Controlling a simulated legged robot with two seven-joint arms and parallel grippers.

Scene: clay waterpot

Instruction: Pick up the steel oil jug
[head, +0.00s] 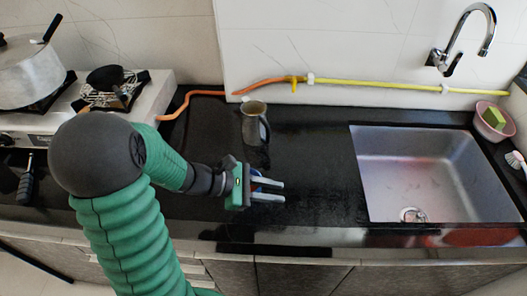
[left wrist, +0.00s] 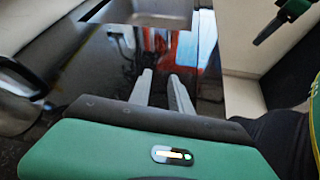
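The steel oil jug (head: 254,128) stands upright on the black counter, left of the sink, with its open top up. In the left wrist view, a shiny metal body at the left edge, partly cut off, looks like the jug (left wrist: 14,108). My left gripper (head: 277,191) is nearer the front edge than the jug, apart from it. Its two pale fingers point right and are spread with nothing between them. They also show in the left wrist view (left wrist: 160,90).
A steel sink (head: 425,165) is set into the counter at the right. A white stove (head: 140,100) with a pot (head: 30,72) stands at the left. An orange and yellow hose (head: 370,85) runs along the wall. A pink bowl (head: 493,122) sits beyond the sink.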

